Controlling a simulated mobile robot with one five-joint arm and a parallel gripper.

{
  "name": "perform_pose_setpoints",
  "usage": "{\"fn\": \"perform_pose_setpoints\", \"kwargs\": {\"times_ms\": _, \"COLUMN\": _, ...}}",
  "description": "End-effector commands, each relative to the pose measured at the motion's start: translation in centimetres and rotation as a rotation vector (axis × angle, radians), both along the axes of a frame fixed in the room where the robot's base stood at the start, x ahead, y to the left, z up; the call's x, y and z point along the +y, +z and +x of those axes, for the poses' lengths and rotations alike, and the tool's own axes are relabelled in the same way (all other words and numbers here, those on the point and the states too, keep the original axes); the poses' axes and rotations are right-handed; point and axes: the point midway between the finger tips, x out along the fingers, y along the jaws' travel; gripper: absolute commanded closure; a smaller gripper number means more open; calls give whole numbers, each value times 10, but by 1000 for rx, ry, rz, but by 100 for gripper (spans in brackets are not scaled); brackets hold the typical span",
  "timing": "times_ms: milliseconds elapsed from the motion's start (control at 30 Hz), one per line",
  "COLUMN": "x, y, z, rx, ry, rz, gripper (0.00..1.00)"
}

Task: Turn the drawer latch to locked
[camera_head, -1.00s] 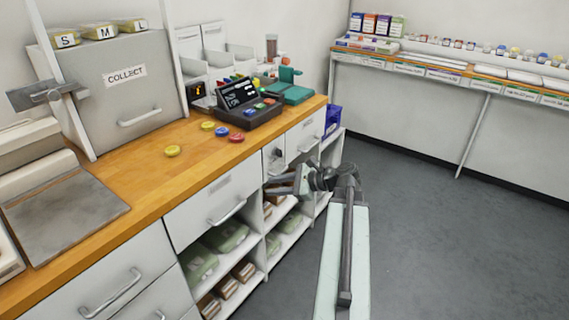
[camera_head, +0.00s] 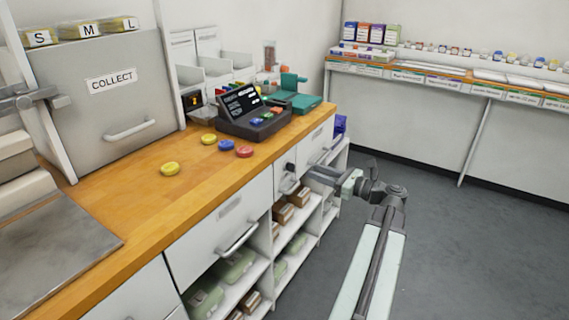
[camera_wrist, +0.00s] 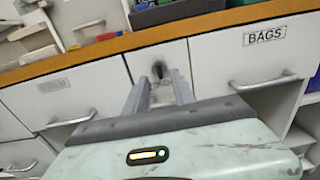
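The drawer latch is a small dark knob (camera_wrist: 158,69) on a narrow white panel between two drawer fronts, under the wooden counter edge. In the wrist view its handle looks roughly upright, but it is too small to read its setting. It also shows as a dark spot in the head view (camera_head: 290,166). My gripper (camera_wrist: 160,82) points at the panel with its two grey fingers apart, one on each side of the line to the latch. Nothing is between the fingers. I cannot tell whether they touch the latch. In the head view my gripper (camera_head: 309,178) is just right of the latch.
The BAGS drawer (camera_wrist: 250,62) is right of the latch and another labelled drawer (camera_wrist: 65,100) is left; both have protruding bar handles. Open shelves (camera_head: 290,235) lie below. The counter (camera_head: 200,175) overhangs above. Grey floor is clear at right.

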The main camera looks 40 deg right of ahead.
Motion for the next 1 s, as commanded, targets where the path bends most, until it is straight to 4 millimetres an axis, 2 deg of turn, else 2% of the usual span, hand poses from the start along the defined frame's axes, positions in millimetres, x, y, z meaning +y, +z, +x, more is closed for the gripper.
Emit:
{"fn": "perform_pose_setpoints", "kwargs": {"times_ms": 167, "x": 9, "y": 0, "z": 20, "rx": 0, "ry": 16, "rz": -1, "gripper": 69}}
{"fn": "perform_pose_setpoints", "kwargs": {"times_ms": 400, "x": 25, "y": 0, "z": 69, "rx": 1, "ry": 27, "rz": -1, "gripper": 69}}
{"fn": "perform_pose_setpoints", "kwargs": {"times_ms": 500, "x": 29, "y": 0, "z": 82, "rx": 1, "ry": 29, "rz": -1, "gripper": 69}}
{"fn": "perform_pose_setpoints", "kwargs": {"times_ms": 633, "x": 32, "y": 0, "z": 90, "rx": 1, "ry": 29, "rz": -2, "gripper": 69}}
{"fn": "perform_pose_setpoints", "kwargs": {"times_ms": 833, "x": 32, "y": 0, "z": 91, "rx": 1, "ry": 30, "rz": -2, "gripper": 69}}
{"fn": "perform_pose_setpoints", "kwargs": {"times_ms": 867, "x": 33, "y": 0, "z": 91, "rx": 1, "ry": 30, "rz": -2, "gripper": 72}}
{"fn": "perform_pose_setpoints", "kwargs": {"times_ms": 967, "x": 33, "y": 0, "z": 91, "rx": 1, "ry": 30, "rz": -2, "gripper": 100}}
{"fn": "perform_pose_setpoints", "kwargs": {"times_ms": 1000, "x": 33, "y": 0, "z": 91, "rx": 1, "ry": 30, "rz": -2, "gripper": 100}}
